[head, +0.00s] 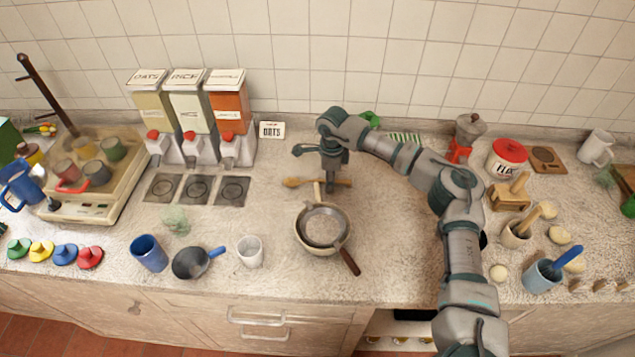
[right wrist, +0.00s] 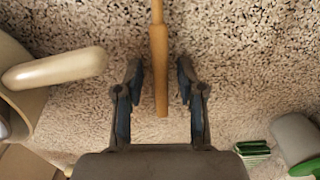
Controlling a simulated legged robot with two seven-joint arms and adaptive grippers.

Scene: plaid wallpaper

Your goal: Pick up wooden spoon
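The wooden spoon (head: 293,182) lies on the counter behind the pans in the head view, its bowl end to the left. My right gripper (head: 330,187) points down over its handle and hides part of it. In the right wrist view the light-brown handle (right wrist: 159,45) runs between the two fingers of my right gripper (right wrist: 159,80). The fingers are open, with a gap on each side of the handle. The spoon's bowl is outside the wrist view. My left gripper is not in view.
A pan (head: 308,245) with a brown handle stands just in front of the spoon. A cream handle (right wrist: 55,70) juts near the fingers in the wrist view. Dispensers (head: 190,110) stand behind left, and a red-lidded jar (head: 507,157) to the right.

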